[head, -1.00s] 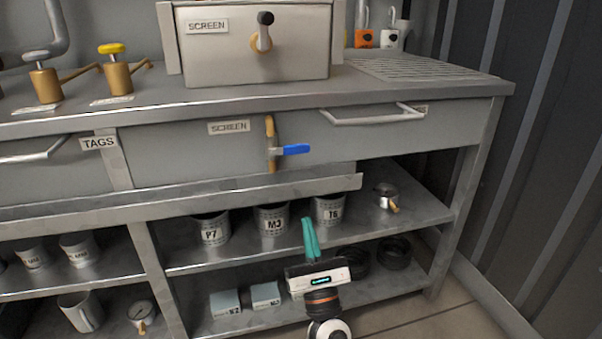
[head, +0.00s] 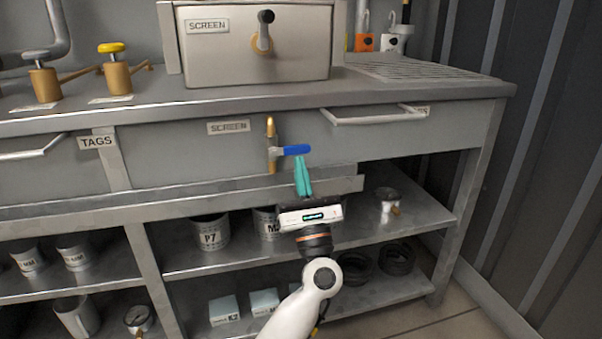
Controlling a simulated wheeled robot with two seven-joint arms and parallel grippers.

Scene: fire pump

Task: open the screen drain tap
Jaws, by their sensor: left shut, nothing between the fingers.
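The screen drain tap (head: 271,160) is a vertical brass pipe on the bench front, beside a SCREEN label (head: 229,127). Its blue lever (head: 296,150) points sideways to the right, across the pipe. My left gripper (head: 301,160) has teal fingers that are shut and empty. The fingers point up, with their tips at or just under the blue lever. I cannot tell whether they touch it. My right gripper is not in view.
A steel SCREEN box (head: 210,60) with a black-knobbed handle stands on the bench top above. A drawer handle (head: 374,118) juts out to the right of the tap. A ledge (head: 200,195) runs below it. Labelled cups (head: 209,233) stand on the shelf underneath.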

